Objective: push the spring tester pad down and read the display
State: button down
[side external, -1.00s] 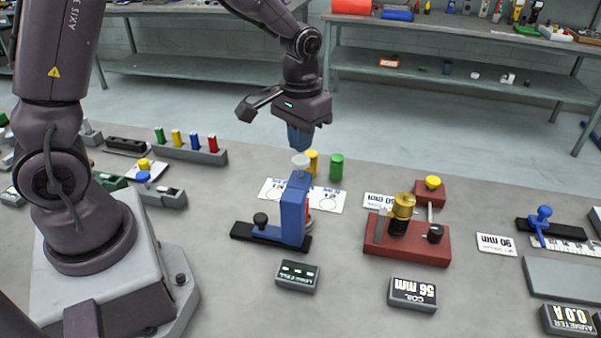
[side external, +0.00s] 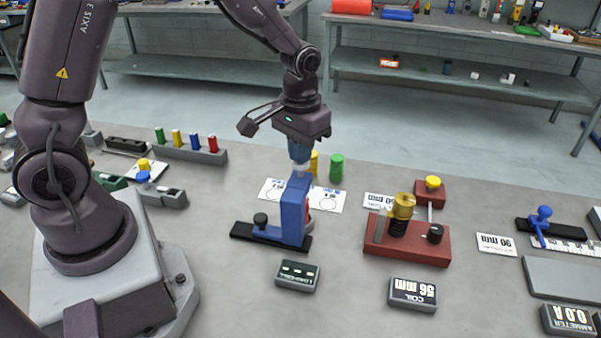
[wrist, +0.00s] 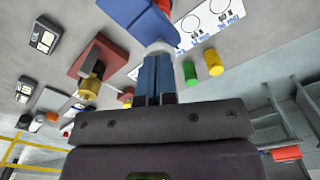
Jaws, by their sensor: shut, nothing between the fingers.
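The blue spring tester (side external: 293,208) stands upright on a black base on the table, with a small white pad (side external: 300,168) on top. My gripper (side external: 301,160) is shut and empty, pointing down, with its blue fingertips at the top of the pad. They appear to touch it. In the wrist view the shut fingers (wrist: 157,58) end at the pale pad (wrist: 159,47). The small load cell display (side external: 298,269) lies in front of the tester. It shows short dashes and no number that I can read.
A red base (side external: 408,245) with a brass coil fixture stands to the right, with a 56 mm coil display (side external: 412,291) in front. A yellow cylinder (side external: 314,163) and a green cylinder (side external: 336,167) stand close behind the tester.

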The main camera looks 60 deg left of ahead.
aim_at(289, 181)
jog(key=shift+f, duration=1.15)
dwell(1.1)
jog(key=shift+r, duration=3.45)
jog(key=s+d+r+m+t, duration=0.2)
jog(key=s+r+t, duration=0.3)
jog(key=s+r, duration=0.8)
jog(key=s+m, duration=0.1)
jog(key=s, duration=0.2)
jog(key=shift+s+r+t, duration=0.25)
jog(key=shift+t, duration=0.05)
